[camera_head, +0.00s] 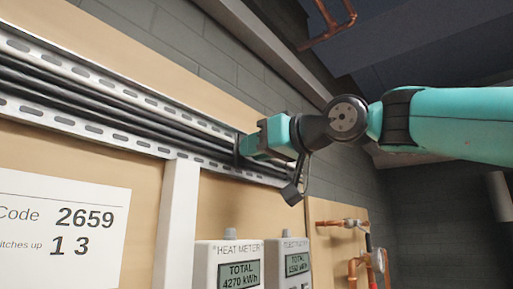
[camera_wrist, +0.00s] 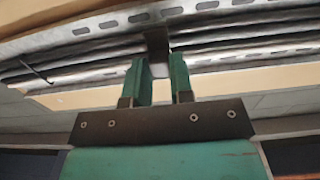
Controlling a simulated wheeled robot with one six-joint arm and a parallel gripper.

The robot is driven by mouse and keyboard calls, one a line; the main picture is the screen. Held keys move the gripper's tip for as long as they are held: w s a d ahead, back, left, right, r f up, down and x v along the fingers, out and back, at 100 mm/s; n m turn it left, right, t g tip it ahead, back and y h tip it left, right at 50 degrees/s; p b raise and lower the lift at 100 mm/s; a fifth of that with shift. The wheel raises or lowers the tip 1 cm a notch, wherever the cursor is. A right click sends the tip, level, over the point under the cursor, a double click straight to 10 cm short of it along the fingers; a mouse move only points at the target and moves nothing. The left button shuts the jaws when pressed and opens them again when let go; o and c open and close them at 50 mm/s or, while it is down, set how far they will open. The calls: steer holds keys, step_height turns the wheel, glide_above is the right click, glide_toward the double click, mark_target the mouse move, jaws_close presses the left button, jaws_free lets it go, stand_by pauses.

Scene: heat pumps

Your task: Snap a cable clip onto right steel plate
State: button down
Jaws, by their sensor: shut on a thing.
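A long slotted steel cable tray (camera_head: 105,132) runs along the wall with several black cables (camera_head: 110,95) in it. My gripper (camera_head: 247,147) is at the tray's far right part, its fingers pointing at the cables. In the wrist view its two green fingers (camera_wrist: 158,82) are shut on a dark cable clip (camera_wrist: 157,43). The clip lies against the cables and the slotted steel plate (camera_wrist: 110,24); it also shows as a dark piece at the fingertips in the head view (camera_head: 238,150). Whether it is snapped on I cannot tell.
A heat meter (camera_head: 228,250) and a second meter (camera_head: 295,245) stand below the tray. A white post (camera_head: 179,205) and a paper sign (camera_head: 65,225) are to the left. Copper pipes (camera_head: 345,223) are at lower right. A thin dark hook-like piece (camera_wrist: 36,72) shows at the wrist view's left.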

steer(key=shift+w+a, duration=0.15)
steer(key=shift+a, duration=0.05)
stand_by(0.5)
steer(key=c, duration=1.1)
jaws_free()
steer(key=shift+w+a, duration=0.1)
steer(key=shift+b+v, duration=1.6)
steer(key=shift+v, duration=5.5)
